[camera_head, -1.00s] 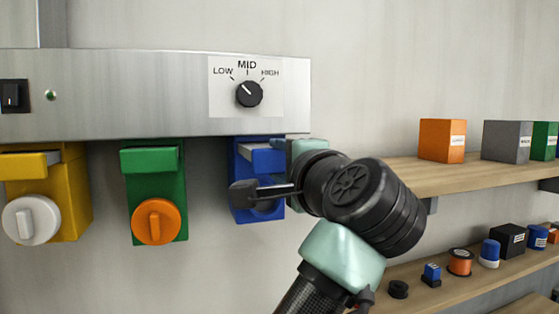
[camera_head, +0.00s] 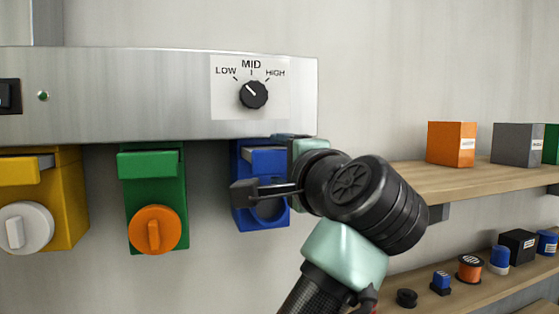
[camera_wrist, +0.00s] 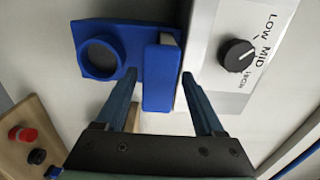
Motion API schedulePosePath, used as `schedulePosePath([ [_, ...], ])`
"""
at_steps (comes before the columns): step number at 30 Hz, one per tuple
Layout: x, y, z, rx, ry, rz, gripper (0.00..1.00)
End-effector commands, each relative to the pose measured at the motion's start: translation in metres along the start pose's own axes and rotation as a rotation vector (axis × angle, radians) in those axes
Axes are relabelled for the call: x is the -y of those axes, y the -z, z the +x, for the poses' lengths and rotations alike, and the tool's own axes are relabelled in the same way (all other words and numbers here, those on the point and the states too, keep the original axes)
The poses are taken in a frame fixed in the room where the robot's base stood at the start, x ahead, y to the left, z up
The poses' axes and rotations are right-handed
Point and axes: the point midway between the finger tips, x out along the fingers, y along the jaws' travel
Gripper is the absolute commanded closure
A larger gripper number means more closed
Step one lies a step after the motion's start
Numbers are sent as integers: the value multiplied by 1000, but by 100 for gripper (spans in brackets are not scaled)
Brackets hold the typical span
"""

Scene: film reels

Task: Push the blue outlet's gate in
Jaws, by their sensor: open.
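The blue outlet (camera_head: 245,220) hangs under the metal panel, with a round opening low on its front. Its gate (camera_head: 264,160) is a blue block at the top front; in the wrist view the gate (camera_wrist: 161,85) shows a grey strip beside it. My gripper (camera_wrist: 158,76) is open, with one finger on each side of the gate and a visible gap to each. In the head view my gripper (camera_head: 262,190) is in front of the outlet and hides part of its right side. Contact with the gate cannot be told.
A green outlet (camera_head: 150,200) with an orange knob and a yellow outlet (camera_head: 65,205) with a white knob hang to the left. The metal panel (camera_head: 150,95) with a dial (camera_head: 254,95) is above. Shelves (camera_head: 455,185) with boxes and reels are at right.

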Motion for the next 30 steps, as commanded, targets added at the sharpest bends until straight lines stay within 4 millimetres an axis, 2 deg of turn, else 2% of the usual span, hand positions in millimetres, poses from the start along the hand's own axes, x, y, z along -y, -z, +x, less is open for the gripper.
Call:
schedulePosePath([
  [9, 1, 0, -1, 0, 3, 0, 22],
  [13, -1, 1, -11, -2, 6, -2, 22],
  [17, -4, 1, -34, -4, 7, -2, 22],
  [24, -4, 1, -87, -4, 5, -1, 22],
  [30, -2, 1, -117, -2, 3, -1, 22],
])
